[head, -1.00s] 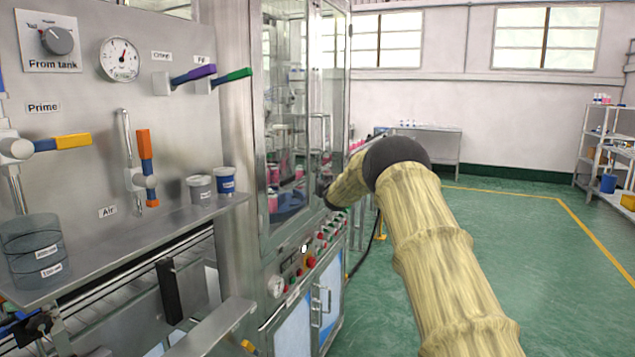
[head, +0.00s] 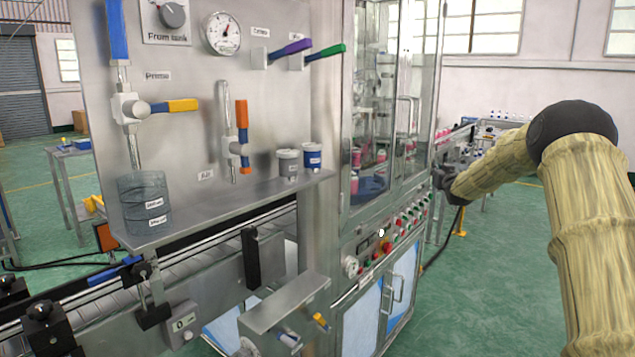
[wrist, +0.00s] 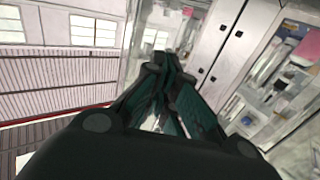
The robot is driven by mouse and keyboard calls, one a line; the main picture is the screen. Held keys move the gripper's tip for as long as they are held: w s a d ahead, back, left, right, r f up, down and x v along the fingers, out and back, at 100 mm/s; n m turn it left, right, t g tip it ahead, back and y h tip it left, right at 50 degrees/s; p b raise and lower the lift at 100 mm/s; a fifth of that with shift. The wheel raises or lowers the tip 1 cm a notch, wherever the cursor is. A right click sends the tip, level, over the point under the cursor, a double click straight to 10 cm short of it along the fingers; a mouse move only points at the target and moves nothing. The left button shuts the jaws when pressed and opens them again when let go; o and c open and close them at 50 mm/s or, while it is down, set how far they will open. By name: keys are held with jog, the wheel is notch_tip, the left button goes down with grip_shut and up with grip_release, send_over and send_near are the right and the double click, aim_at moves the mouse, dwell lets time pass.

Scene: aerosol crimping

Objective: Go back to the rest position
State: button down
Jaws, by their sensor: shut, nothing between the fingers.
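My gripper (wrist: 170,80) is in the wrist view, its dark fingers together with nothing between them. In the head view my arm, in a tan sleeve with black joints, reaches in from the right. Its dark end (head: 449,184) is at the right side of the glass-doored machine (head: 375,120), above the button panel (head: 395,235). I cannot tell from the head view whether it touches the machine.
A steel panel holds a gauge (head: 222,33), a dial (head: 172,14) and coloured levers. A conveyor (head: 190,262) runs below. Green floor is open at right.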

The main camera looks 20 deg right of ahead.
jog(key=shift+f, duration=0.1)
jog(key=a+f+g+y, duration=0.2)
jog(key=a+f, duration=0.9)
jog(key=f, duration=0.3)
jog(key=s+a+f+n+g+y+p, duration=0.1)
jog(key=s+a+f+g, duration=0.1)
jog(key=s+a+f, duration=0.55)
jog(key=s+a+f+g+y, duration=0.1)
jog(key=s+a+f, duration=0.3)
jog(key=a+f, duration=0.7)
jog(key=s+a+f+n+g+y+p, duration=0.15)
jog(key=s+a+f, duration=0.45)
jog(key=f, duration=0.6)
jog(key=s+a+f+g, duration=0.2)
jog(key=s+a+f, duration=0.2)
jog(key=s, duration=0.4)
jog(key=s+a+f+g+y, duration=0.1)
jog(key=s+a+f+g, duration=0.1)
jog(key=s+a+f, duration=0.45)
jog(key=s+a+f+g, duration=0.1)
jog(key=s+a, duration=0.2)
jog(key=s, duration=0.6)
jog(key=s+a+g, duration=0.2)
jog(key=s+a, duration=0.1)
jog(key=s, duration=1)
jog(key=s+a+n+g, duration=0.1)
jog(key=s+a+g, duration=0.2)
jog(key=s, duration=1.1)
jog(key=shift+a+p, duration=0.4)
jog(key=shift+a, duration=0.1)
